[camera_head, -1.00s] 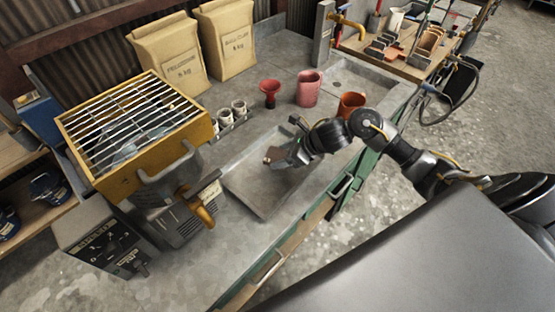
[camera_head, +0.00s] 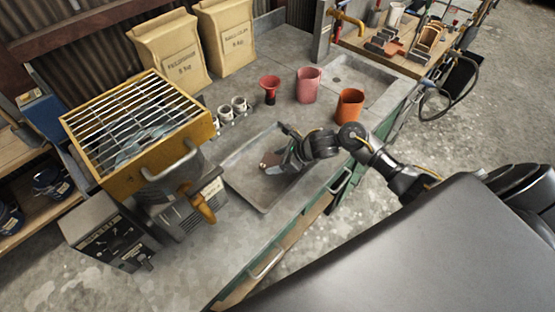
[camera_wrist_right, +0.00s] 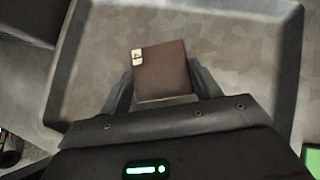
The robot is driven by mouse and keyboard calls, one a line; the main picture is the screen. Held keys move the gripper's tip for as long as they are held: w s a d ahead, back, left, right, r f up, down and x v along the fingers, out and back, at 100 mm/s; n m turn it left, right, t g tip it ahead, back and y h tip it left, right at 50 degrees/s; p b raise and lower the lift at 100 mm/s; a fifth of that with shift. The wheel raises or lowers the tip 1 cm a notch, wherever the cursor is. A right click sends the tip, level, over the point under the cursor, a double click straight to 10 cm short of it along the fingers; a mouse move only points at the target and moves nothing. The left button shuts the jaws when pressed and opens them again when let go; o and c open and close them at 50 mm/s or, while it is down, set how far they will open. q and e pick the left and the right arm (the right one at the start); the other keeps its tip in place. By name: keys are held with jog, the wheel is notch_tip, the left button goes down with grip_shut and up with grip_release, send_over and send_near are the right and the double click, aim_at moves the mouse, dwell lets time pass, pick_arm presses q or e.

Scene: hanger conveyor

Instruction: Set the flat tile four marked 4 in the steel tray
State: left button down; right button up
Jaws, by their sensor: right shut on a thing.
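The steel tray (camera_head: 247,190) is a shallow grey tray lying on the bench in the head view, and its rim shows in the right wrist view (camera_wrist_right: 289,70). My right gripper (camera_head: 272,163) is over the tray and shut on a flat brown square tile (camera_wrist_right: 160,72). I cannot tell whether the tile touches the tray floor. My left gripper is not in view.
A yellow grated box (camera_head: 140,130) stands left of the tray. Behind the tray are small white cups (camera_head: 232,107), a red funnel-shaped cup (camera_head: 269,88), a pink cup (camera_head: 308,85) and an orange cup (camera_head: 349,104). Two paper sacks (camera_head: 222,38) stand at the back.

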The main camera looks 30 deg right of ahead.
jog(key=o, duration=1.2)
jog(key=shift+f, duration=0.1)
jog(key=shift+c, duration=0.2)
jog(key=shift+r+p, duration=0.25)
jog(key=shift+p, duration=0.05)
jog(key=shift+s+d+r, duration=0.1)
jog(key=shift+s+d, duration=0.05)
jog(key=shift+d, duration=0.1)
jog(key=b+v, duration=0.3)
jog(key=v, duration=0.8)
jog(key=shift+s+r, duration=0.15)
jog(key=shift+r, duration=0.05)
